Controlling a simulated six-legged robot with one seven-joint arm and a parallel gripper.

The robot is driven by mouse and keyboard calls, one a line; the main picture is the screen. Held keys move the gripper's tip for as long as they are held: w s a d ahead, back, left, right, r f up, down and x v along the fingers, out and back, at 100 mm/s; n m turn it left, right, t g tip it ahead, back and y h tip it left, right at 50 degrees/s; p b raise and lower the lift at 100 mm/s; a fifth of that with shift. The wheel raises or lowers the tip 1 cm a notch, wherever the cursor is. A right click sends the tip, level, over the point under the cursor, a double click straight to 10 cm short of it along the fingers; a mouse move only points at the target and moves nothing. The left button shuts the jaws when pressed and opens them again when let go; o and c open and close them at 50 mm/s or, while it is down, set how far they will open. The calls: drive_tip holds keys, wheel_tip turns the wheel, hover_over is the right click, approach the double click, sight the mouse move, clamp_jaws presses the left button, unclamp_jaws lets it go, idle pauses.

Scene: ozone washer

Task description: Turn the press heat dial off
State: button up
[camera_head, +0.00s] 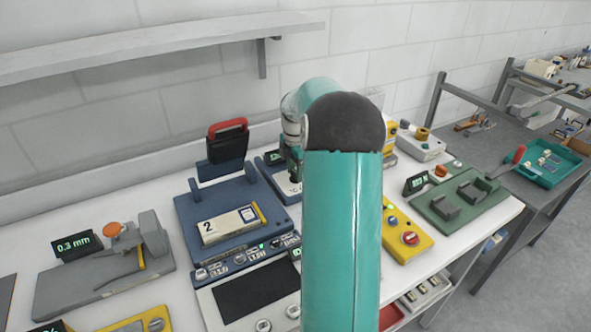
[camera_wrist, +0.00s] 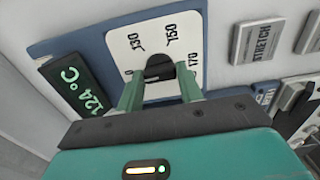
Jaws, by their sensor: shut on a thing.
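In the wrist view, the black heat dial (camera_wrist: 159,67) sits on a white scale plate (camera_wrist: 152,40) marked 0, 130, 150 and 170. My gripper (camera_wrist: 159,79) has its two green fingers on either side of the dial and is shut on it. The fingers hide part of the dial, and I cannot tell where its pointer stands. A display (camera_wrist: 76,84) beside the plate reads 124 °C. In the head view, the blue panel (camera_head: 268,169) with its small display (camera_head: 275,157) is partly covered by my arm, and the dial is hidden.
A blue press-like unit (camera_head: 185,212) with a red handle (camera_head: 228,125) stands left of my arm. A yellow box (camera_head: 409,238) with a red knob and a green fixture (camera_head: 440,218) lie to the right. A shelf (camera_head: 150,45) hangs on the wall above.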

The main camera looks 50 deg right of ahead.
drive_tip(key=shift+r, duration=0.1)
drive_tip(key=o, duration=1)
wheel_tip(320, 180, up, 14)
drive_tip(key=shift+f, duration=0.1)
drive_tip(key=shift+s, duration=0.1)
idle(0.4)
